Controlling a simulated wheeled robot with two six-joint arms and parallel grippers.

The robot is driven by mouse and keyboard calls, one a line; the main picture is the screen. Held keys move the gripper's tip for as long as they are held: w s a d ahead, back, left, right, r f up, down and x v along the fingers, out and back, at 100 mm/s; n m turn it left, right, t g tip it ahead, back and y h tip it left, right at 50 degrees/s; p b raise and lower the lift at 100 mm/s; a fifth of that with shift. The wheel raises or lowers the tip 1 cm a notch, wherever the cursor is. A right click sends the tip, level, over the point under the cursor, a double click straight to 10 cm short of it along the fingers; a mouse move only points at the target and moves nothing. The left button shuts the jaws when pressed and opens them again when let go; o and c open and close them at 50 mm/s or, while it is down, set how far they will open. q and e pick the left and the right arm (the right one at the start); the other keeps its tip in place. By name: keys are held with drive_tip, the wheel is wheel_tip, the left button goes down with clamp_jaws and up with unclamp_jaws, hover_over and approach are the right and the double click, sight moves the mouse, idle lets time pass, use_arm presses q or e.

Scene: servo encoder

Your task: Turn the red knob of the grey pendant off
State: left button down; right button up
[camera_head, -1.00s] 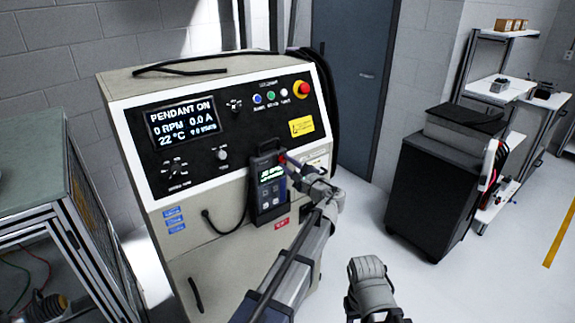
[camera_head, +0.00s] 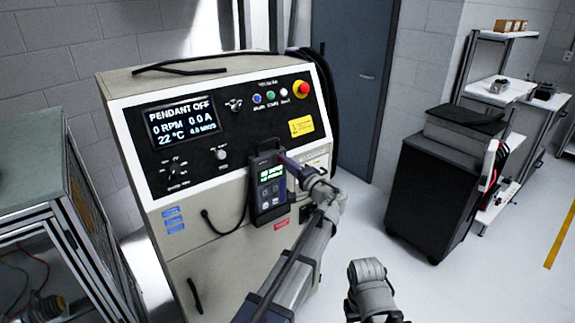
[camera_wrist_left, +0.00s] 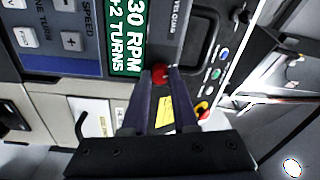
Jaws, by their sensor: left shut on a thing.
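The grey pendant (camera_head: 268,187) hangs upright on the front of the beige cabinet, its small screen lit. In the head view the left gripper (camera_head: 289,162) reaches the pendant's upper right side and hides the knob. The fingers are shut on the knob. The cabinet's display (camera_head: 180,122) reads PENDANT OFF. My right arm shows at the bottom, but its fingers do not.
The cabinet panel (camera_head: 215,185) also has a red emergency button (camera_head: 301,89), coloured buttons and a small knob (camera_head: 222,154). A cable runs from the pendant's left. A black cart (camera_head: 435,190) stands at right, a framed bench (camera_head: 35,165) at left. Floor between cabinet and cart is clear.

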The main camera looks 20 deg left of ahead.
use_arm(q)
drive_tip(key=shift+n, duration=0.7)
drive_tip(key=c, duration=0.7)
unclamp_jaws()
drive_tip(key=shift+v, duration=3.9)
